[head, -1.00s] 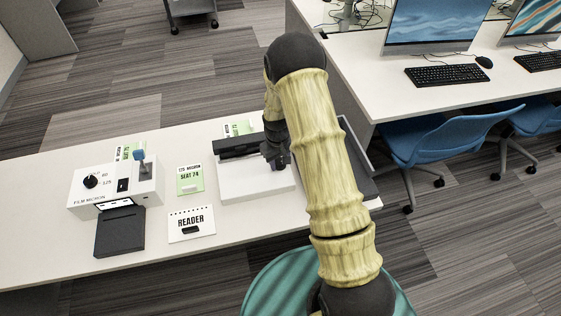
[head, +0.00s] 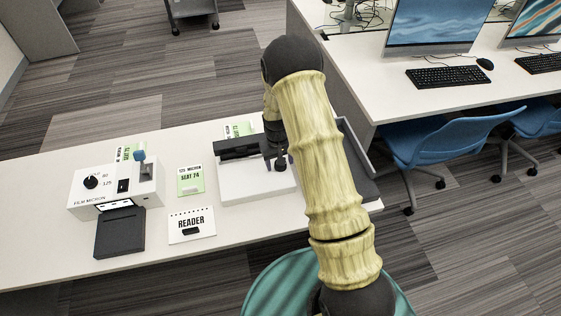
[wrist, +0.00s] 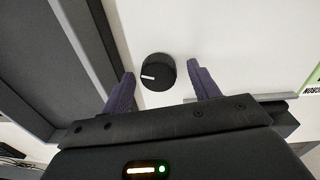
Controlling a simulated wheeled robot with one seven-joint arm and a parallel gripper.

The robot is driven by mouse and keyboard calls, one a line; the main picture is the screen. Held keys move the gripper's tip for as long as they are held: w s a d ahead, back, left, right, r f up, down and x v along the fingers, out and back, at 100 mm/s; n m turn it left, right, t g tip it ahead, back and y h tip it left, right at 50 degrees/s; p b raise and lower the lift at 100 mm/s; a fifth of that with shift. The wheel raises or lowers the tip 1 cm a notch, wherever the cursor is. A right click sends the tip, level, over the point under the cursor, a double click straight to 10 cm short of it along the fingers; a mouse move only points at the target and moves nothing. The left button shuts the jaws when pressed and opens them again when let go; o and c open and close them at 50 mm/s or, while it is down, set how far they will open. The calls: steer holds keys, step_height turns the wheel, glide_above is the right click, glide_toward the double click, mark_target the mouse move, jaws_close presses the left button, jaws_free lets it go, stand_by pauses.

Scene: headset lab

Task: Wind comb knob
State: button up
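A round black knob (wrist: 158,72) with a white pointer line stands on a white surface in the wrist view. The pointer line lies toward the left of the picture. My gripper (wrist: 163,84) is open, with one purple finger on each side of the knob and a gap on both sides. In the head view my gripper (head: 280,162) is above the white machine (head: 240,188) with the black bar. The knob there is small and partly hidden by my gripper.
A white film micron box (head: 90,200) with a dial and blue-topped lever stands at the left, with a black tray (head: 119,235) in front. A READER card (head: 192,226) and a green seat card (head: 190,180) lie between. A dark tray (head: 358,175) is right of the machine.

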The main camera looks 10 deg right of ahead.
steer(key=shift+s, duration=0.1)
step_height(320, 180, up, 17)
steer(key=b, duration=0.1)
steer(key=shift+a+r, duration=0.15)
steer(key=shift+a, duration=0.25)
steer(key=shift+b, duration=0.3)
stand_by(0.4)
steer(key=m+b, duration=0.1)
steer(key=m, duration=0.1)
steer(key=d+m+b, duration=0.1)
steer(key=m+b, duration=0.1)
steer(key=m, duration=0.1)
steer(key=shift+w+y, duration=0.2)
steer(key=shift+y, duration=0.1)
steer(key=shift+s, duration=0.15)
